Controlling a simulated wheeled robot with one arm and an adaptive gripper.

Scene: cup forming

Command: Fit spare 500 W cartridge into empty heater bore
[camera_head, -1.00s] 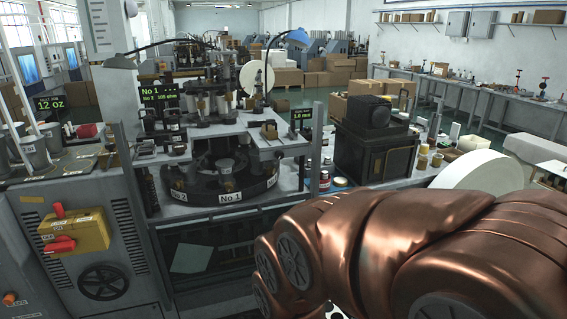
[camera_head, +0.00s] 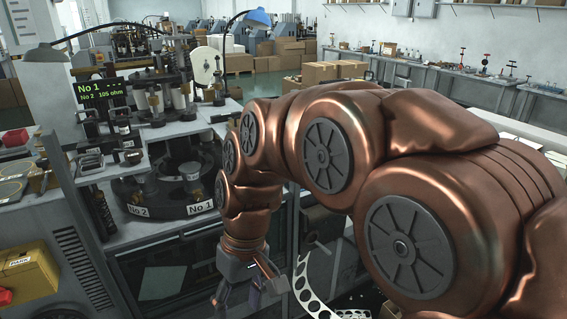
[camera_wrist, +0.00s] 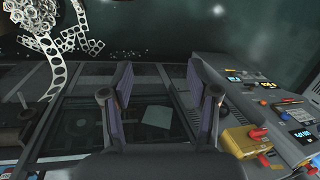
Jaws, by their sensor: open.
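My gripper (camera_head: 245,292) hangs low in front of the machine in the head view, pointing down. In the wrist view its two fingers (camera_wrist: 161,88) stand apart with nothing between them. The cup machine's dark round turret (camera_head: 170,200) carries labels No 1 and No 2, and several upright posts and fittings rise behind it. A green display (camera_head: 97,92) reads No 1 and No 2 105 ohm. I cannot make out the spare cartridge or the empty heater bore in either view.
A yellow switch box (camera_head: 25,275) marked PARK is at lower left. Perforated scrap strip (camera_head: 308,290) hangs right of my gripper; a scrap heap (camera_wrist: 60,22) lies on the floor. A control panel (camera_wrist: 270,110) is on the wrist view's right. Small parts sit on the grey ledge (camera_head: 105,165).

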